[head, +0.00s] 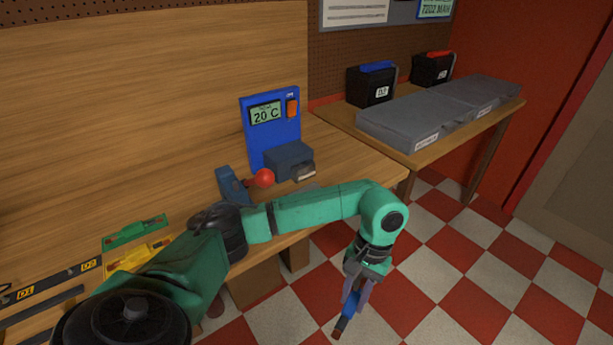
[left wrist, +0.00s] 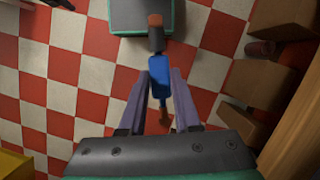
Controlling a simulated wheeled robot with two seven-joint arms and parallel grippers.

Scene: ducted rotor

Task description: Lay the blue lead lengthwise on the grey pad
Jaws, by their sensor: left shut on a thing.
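My left gripper (head: 357,292) hangs over the checkered floor, in front of the bench edge, and is shut on the blue lead (head: 350,305). The lead points downward, with a dark section and an orange-brown tip at its lower end. In the left wrist view the blue lead (left wrist: 158,78) sits between the two fingers, its dark part and orange-brown tip pointing to the top of the picture. My right gripper is not in view.
On the wooden bench stand a blue unit with a display (head: 270,130), a grey box (head: 289,160) and a red ball-topped lever (head: 264,178). Green (head: 135,232) and yellow (head: 137,256) holders lie left. Large grey cases (head: 415,125) lie on the side table.

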